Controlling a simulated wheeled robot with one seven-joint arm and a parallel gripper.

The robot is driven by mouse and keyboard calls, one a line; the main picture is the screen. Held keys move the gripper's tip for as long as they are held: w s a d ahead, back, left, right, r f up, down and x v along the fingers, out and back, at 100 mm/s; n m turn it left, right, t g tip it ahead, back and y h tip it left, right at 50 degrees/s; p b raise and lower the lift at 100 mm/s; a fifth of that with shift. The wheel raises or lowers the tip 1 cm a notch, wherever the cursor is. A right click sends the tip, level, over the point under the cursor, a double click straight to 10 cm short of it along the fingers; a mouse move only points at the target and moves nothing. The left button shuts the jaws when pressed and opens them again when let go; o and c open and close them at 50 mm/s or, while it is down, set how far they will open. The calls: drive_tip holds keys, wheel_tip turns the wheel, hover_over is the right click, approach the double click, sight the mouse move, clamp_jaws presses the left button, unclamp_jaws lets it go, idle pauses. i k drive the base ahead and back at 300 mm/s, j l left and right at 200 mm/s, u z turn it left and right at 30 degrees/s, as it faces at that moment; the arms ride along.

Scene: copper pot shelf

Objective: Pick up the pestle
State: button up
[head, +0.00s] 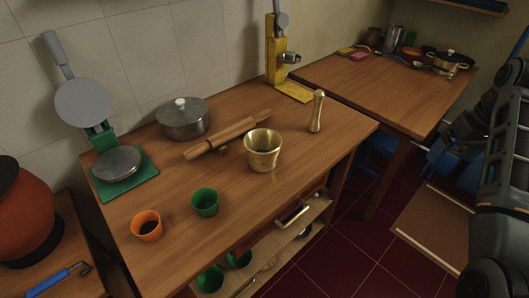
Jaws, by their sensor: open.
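The pestle (317,111) is a brass-coloured rod with a rounded knob at the top. It stands upright on the wooden table (345,128), near its right end. A brass mortar (263,151) stands to its left and nearer to me, apart from it. My arm shows along the right edge of the head view, away from the pestle. I cannot make out my gripper's fingers in this view.
A rolling pin (227,137), a lidded pot (183,118), a green press (118,170), a yellow juicer (276,55) and orange (147,226) and green (205,202) cups share the table. A second table (385,85) stands behind right. Bare tabletop surrounds the pestle.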

sight(319, 94)
drive_tip(key=i+l+u, duration=0.35)
drive_tip(key=i, duration=0.2)
drive_tip(key=i+l+u, duration=0.3)
drive_tip(key=i, duration=0.3)
